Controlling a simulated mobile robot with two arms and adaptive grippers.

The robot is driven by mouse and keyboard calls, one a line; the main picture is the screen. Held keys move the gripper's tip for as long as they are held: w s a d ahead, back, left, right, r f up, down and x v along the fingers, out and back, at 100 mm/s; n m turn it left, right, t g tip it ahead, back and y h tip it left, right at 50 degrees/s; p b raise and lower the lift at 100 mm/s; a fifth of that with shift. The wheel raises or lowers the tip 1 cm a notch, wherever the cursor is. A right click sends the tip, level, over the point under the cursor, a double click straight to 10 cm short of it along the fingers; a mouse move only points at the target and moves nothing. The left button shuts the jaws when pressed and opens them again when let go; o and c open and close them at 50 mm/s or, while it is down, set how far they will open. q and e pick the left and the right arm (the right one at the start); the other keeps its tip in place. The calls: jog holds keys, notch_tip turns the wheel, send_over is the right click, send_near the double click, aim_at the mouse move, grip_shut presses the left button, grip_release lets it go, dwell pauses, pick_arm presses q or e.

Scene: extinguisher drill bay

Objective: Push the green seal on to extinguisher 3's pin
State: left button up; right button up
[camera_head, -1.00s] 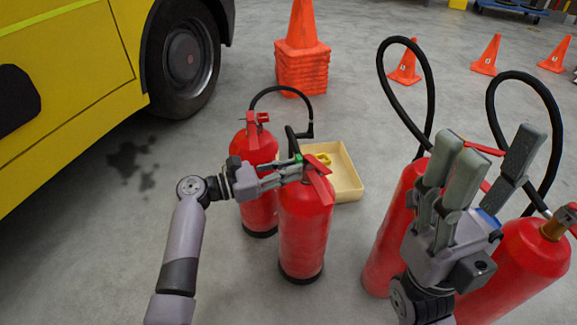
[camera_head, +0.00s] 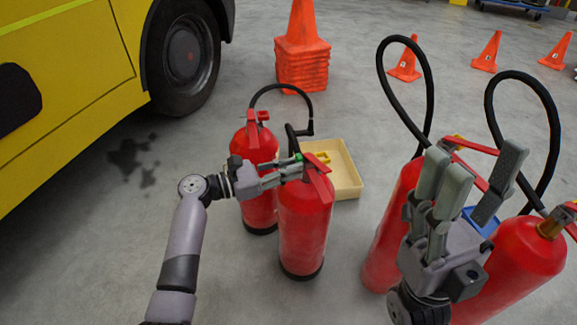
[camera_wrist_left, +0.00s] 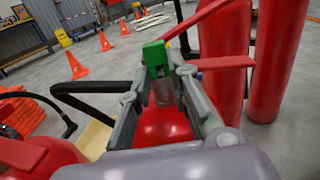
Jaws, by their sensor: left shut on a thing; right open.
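The green seal (camera_wrist_left: 156,55) is between the fingertips of my left gripper (camera_wrist_left: 155,75) in the left wrist view. My left gripper is shut on it. In the head view a bit of the seal (camera_head: 298,158) shows by my left gripper (camera_head: 294,168), at the top of the front middle red extinguisher (camera_head: 305,230). That extinguisher stands upright, with a red lever beside the fingers. The pin is hidden, and I cannot read any extinguisher number. My right gripper (camera_head: 472,165) is open and empty, in front of the right-hand extinguishers.
Another red extinguisher (camera_head: 258,190) stands close behind left. Two more, one at right (camera_head: 515,265) and one beside it (camera_head: 385,245), have looped black hoses. A cream tray (camera_head: 350,180) lies behind. Stacked cones (camera_head: 302,65) and a yellow vehicle (camera_head: 70,80) are farther back.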

pick_arm(q)
jog(key=o, duration=0.9)
jog(key=v, duration=1.2)
jog(key=shift+f, duration=0.1)
